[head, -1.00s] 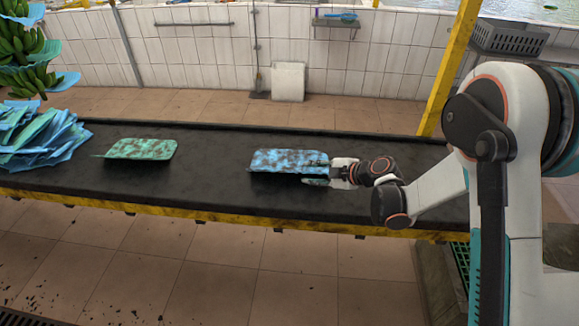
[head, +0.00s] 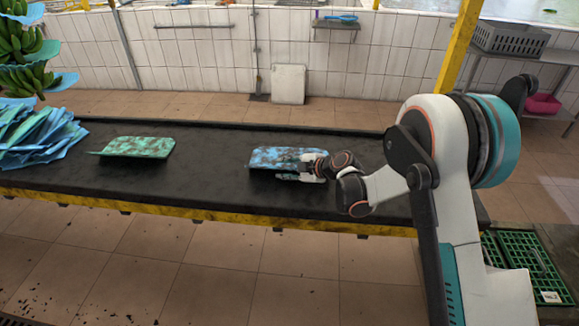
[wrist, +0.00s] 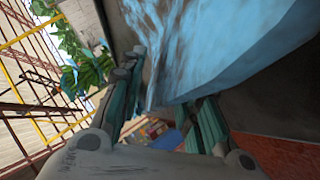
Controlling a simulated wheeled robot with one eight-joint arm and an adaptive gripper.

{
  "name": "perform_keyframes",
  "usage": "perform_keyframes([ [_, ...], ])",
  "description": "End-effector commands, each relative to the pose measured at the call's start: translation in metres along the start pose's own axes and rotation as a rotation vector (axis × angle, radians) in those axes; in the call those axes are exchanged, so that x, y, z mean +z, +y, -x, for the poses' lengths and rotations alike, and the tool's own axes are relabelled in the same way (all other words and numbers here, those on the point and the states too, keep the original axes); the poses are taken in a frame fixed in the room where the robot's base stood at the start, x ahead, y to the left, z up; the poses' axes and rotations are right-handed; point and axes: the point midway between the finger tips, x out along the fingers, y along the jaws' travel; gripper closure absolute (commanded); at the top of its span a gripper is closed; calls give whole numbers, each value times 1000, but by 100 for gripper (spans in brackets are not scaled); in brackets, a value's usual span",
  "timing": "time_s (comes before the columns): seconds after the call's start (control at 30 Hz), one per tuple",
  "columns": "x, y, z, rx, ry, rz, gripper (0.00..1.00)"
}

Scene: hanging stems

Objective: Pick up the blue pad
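The blue pad (head: 276,157), mottled with dark patches, lies on the black table in the head view. It also fills the upper part of the wrist view (wrist: 225,40), close to the camera. My gripper (head: 297,170) is at the pad's right end, with one finger over its top and the other by its near edge. In the wrist view, the two fingers (wrist: 172,80) stand apart with part of the pad reaching between them. A gap seems to show between fingers and pad. The pad's right end is partly hidden by my gripper.
A green mottled pad (head: 139,147) lies left on the black table (head: 215,187). Blue sheets (head: 38,135) and hanging green bananas (head: 25,42) are at the far left. Green crates (head: 535,262) stand on the floor at right. The table between the pads is clear.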

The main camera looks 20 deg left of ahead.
Motion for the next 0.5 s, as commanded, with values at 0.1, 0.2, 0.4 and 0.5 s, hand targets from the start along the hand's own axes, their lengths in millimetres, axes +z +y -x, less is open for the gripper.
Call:
perform_keyframes([
  [0.1, 0, 1, 1, 0, 0, 0, 69],
  [0.2, 0, 1, 1, 0, 0, 0, 78],
  [0.4, 0, 0, 1, 0, 0, 0, 100],
  [0.5, 0, 0, 1, 0, 0, 0, 100],
])
